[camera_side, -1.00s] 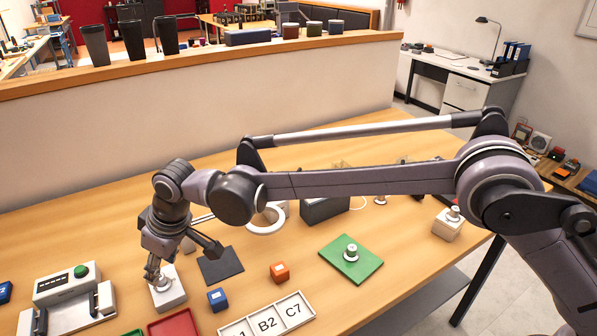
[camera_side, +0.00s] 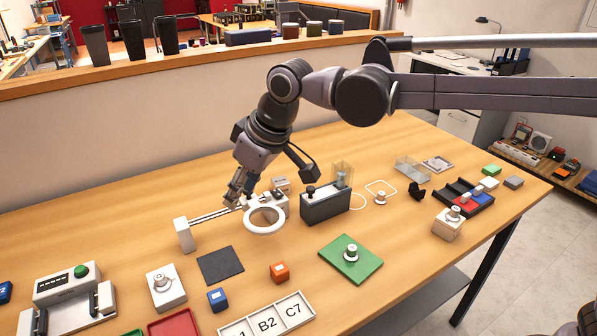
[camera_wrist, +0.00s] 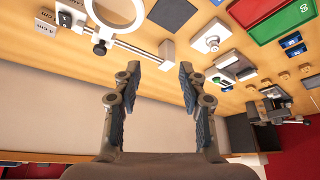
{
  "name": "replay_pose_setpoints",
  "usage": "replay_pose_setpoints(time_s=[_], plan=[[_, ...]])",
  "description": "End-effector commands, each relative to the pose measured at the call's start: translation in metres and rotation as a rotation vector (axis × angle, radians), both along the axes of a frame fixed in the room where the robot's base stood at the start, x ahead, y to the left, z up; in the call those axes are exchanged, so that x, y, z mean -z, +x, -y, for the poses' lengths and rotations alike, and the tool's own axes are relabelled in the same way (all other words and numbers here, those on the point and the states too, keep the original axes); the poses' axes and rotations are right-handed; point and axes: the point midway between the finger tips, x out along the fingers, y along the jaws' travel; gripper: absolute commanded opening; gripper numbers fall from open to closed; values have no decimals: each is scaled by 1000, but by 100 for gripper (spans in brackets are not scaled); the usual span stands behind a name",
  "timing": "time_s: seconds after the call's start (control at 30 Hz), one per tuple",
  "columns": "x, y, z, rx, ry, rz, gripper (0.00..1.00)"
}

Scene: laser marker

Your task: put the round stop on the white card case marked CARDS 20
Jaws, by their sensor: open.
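A white box-shaped case (camera_side: 166,293) stands on the table at the lower left in the side view. A round metallic stop (camera_side: 161,278) sits upright on its top. No CARDS 20 lettering can be read on it. The case (camera_wrist: 224,32) and the stop (camera_wrist: 212,41) also show at the upper right of the wrist view. My gripper (camera_side: 236,193) is clear of them, up and to the right, near the rail and white ring. In the wrist view my gripper (camera_wrist: 159,76) has its fingers apart with nothing between them.
A rail with a white ring (camera_side: 250,224) is close to my gripper. A dark square pad (camera_side: 220,266), blue block (camera_side: 217,299) and orange block (camera_side: 279,272) lie nearby. Similar round pieces stand on a green plate (camera_side: 335,258) and on a beige block (camera_side: 446,230).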

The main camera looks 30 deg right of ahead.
Motion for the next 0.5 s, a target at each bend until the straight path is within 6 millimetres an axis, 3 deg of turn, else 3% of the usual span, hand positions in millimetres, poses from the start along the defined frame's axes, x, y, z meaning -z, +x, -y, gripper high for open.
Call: replay_pose_setpoints(time_s=[0.03, 0.2, 0.5], plan=[[-5, -6, 28, 39, 5, 7, 42], [-12, -32, 106, 155, 20, 37, 42], [8, -103, 220, 356, 40, 92, 42]])
